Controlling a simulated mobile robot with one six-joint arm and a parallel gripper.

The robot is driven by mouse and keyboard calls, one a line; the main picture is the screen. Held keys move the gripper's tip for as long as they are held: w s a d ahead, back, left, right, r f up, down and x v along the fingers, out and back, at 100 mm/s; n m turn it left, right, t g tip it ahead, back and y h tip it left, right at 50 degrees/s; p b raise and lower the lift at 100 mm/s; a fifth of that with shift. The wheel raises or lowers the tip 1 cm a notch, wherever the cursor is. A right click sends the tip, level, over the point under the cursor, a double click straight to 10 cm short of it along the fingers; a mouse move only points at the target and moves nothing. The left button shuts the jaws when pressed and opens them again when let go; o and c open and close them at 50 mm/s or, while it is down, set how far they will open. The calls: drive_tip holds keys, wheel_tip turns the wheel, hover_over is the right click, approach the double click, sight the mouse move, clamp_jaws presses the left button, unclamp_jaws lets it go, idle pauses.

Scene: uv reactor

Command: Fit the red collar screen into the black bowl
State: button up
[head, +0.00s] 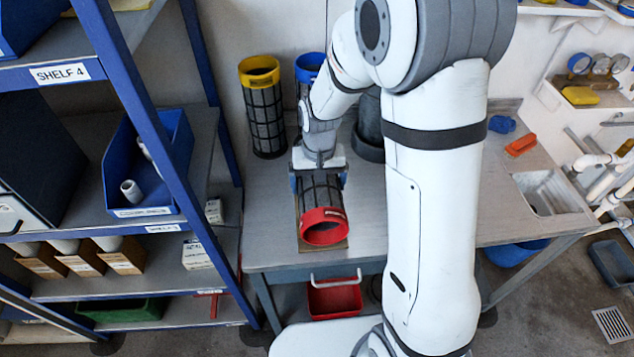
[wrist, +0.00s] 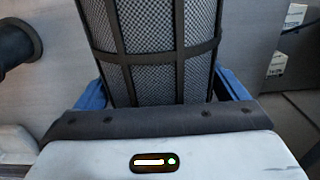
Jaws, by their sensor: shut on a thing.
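The red collar screen (head: 324,226) is a dark mesh cylinder with a red ring at one end. It lies tilted in the head view, red ring toward the camera, over a brownish board on the bench. My gripper (head: 318,181) is shut on its mesh body, one finger on each side. The wrist view shows the mesh body (wrist: 150,60) between the blue fingers, with the red ring out of view. A dark, round-based vessel (head: 368,148), likely the black bowl, stands behind my arm and is partly hidden. Its opening cannot be made out.
A yellow collar screen (head: 260,100) and a blue collar screen (head: 309,68) stand upright at the back of the bench. A blue-framed shelf (head: 135,110) borders the bench on the left. An orange block (head: 521,145) and a sink (head: 550,192) are on the right.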

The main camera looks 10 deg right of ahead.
drive_tip(key=shift+f, duration=0.5)
drive_tip(key=shift+f, duration=0.2)
drive_tip(key=o, duration=0.8)
drive_tip(key=shift+r, duration=0.1)
drive_tip(key=shift+o, duration=0.2)
